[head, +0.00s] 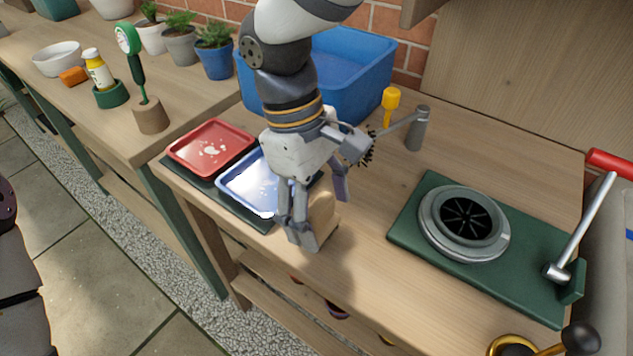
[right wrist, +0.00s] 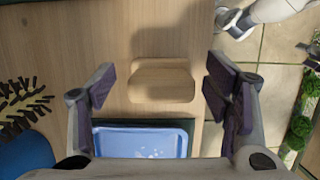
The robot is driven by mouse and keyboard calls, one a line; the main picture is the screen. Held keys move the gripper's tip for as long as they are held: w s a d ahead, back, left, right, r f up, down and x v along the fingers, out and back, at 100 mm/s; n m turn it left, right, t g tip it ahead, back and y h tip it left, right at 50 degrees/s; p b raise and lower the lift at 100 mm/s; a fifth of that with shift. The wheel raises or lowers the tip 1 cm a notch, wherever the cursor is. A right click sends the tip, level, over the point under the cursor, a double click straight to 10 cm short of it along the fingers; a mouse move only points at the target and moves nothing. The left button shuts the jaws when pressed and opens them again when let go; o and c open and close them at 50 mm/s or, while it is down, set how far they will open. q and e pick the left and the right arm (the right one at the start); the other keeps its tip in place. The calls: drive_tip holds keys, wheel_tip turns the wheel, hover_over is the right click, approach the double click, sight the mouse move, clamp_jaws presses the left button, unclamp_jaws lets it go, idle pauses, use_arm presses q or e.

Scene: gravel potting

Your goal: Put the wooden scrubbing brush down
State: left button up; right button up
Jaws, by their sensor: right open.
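The wooden scrubbing brush (head: 325,217) is a pale wooden block on the wooden bench near its front edge, just right of the blue tray. It appears to rest on the bench top, partly hidden by my fingers. My right gripper (head: 318,212) is above and around it, pointing down. In the right wrist view the brush (right wrist: 162,81) lies between the spread fingers of my right gripper (right wrist: 160,90), with a visible gap on each side. The bristles are not visible.
The blue tray (head: 229,187) and a red tray (head: 246,134) sit on a dark mat to the left. A large blue tub (head: 372,76) stands behind. A dark-bristled brush (head: 369,152) and a grey post (head: 417,131) are behind my gripper. A green base (head: 405,232) with a round metal device stands right.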

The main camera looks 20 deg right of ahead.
drive_tip(key=v, duration=0.9)
drive_tip(key=shift+r, duration=0.2)
